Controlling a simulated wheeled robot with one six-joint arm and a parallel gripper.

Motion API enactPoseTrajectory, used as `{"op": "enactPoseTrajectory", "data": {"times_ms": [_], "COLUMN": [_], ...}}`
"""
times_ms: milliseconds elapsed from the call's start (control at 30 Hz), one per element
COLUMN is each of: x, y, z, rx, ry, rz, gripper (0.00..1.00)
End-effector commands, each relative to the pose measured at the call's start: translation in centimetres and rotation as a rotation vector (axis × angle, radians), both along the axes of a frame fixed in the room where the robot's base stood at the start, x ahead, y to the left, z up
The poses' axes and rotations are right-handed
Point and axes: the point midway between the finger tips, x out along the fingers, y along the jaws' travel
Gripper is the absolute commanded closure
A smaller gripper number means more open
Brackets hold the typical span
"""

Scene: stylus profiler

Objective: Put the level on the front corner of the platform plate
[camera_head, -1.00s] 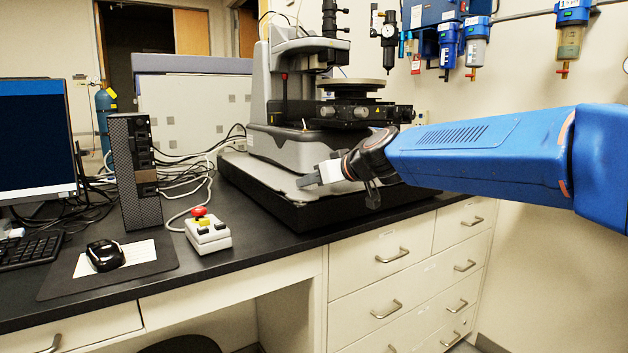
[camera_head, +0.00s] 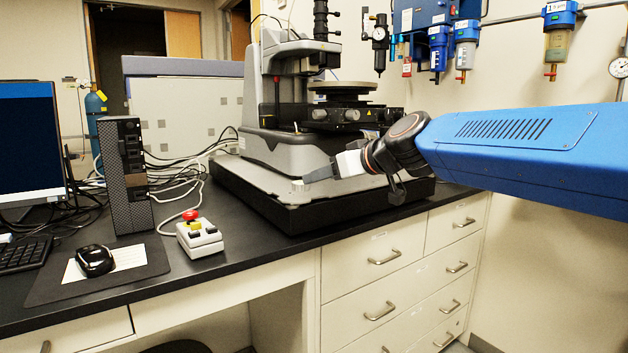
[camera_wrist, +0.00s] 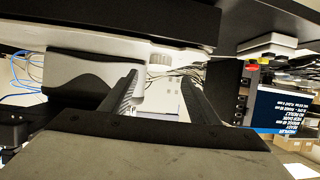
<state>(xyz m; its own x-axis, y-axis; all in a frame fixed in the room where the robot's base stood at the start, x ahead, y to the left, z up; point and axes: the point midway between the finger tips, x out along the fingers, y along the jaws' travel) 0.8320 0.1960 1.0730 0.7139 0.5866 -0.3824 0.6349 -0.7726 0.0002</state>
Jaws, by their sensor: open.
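The light grey platform plate (camera_head: 252,176) lies on a black slab under the profiler. A small pale round piece, which looks like the level (camera_head: 298,184), stands upright at the plate's front corner in the head view.
The grey profiler body (camera_head: 285,148) and its round stage (camera_head: 342,86) rise behind my gripper. A control box with a red button (camera_head: 200,237) stands to the left on the black bench. Filters (camera_head: 438,48) hang on the right wall.

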Motion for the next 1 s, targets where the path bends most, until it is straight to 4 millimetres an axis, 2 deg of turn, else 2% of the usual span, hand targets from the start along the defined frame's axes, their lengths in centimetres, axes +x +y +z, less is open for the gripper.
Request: {"op": "enactPoseTrajectory", "data": {"times_ms": [133,333,533,633,767,867,1000], "x": [-1.5,-2.4,-2.6,-3.4,-6.5,-10.4,-16.7], "y": [-1.3,-2.0,-2.1,-2.8,-5.5,-8.8,-13.8], "z": [0.8,1.3,1.3,0.6,-2.7,-7.1,-13.9], "rx": [0.001,0.001,0.000,-0.007,-0.034,-0.068,-0.123], "ry": [0.000,0.001,0.001,0.019,0.099,0.203,0.362], "rz": [-0.001,0.000,0.000,-0.007,-0.043,-0.099,-0.212], "gripper": [0.45,0.45,0.45,0.45,0.45,0.45,0.45]}}
